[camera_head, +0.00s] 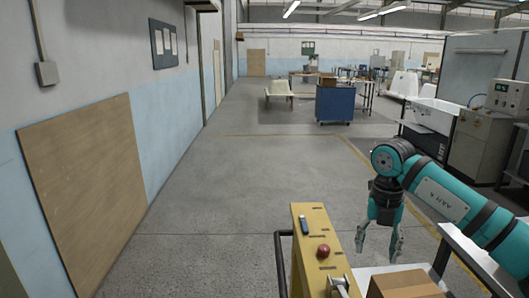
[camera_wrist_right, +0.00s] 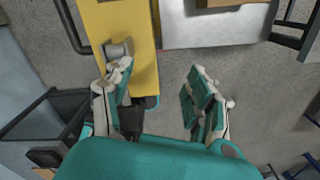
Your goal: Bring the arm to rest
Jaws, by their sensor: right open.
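My right arm (camera_head: 440,195) comes in from the right, bent at the elbow, with the forearm end pointing down. My right gripper (camera_head: 379,252) hangs open and empty beside the yellow panel. My left gripper is not in view.
A cardboard box (camera_head: 404,284) sits on a pale surface close to the right gripper. Open floor (camera_head: 220,205) lies ahead; a blue cart (camera_head: 335,104) stands farther off.

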